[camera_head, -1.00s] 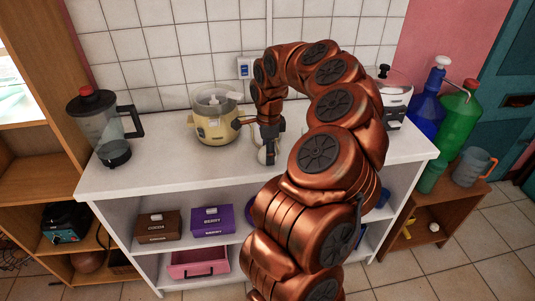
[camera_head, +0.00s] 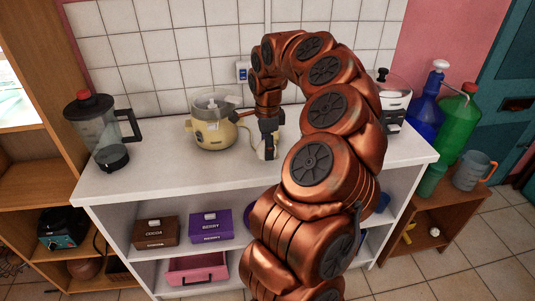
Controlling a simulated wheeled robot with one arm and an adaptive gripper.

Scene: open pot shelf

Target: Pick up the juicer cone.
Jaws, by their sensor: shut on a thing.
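My gripper (camera_head: 267,149) is at the end of my copper arm, low over the white counter to the right of the cream-yellow juicer. It is shut on a small pale thing, taken as the juicer cone (camera_head: 261,152), which is partly hidden by the fingers. I cannot tell clearly whether the cone is clear of the counter. The juicer body (camera_head: 214,134) stands upright with a clear top and a pale cord beside it.
A blender jug (camera_head: 100,140) stands at the counter's (camera_head: 150,186) left end. A white appliance (camera_head: 394,108) stands behind my arm at the right. Brown (camera_head: 155,232) and purple (camera_head: 210,226) boxes sit on the shelf below. Blue (camera_head: 427,112) and green (camera_head: 457,125) bottles stand at the right.

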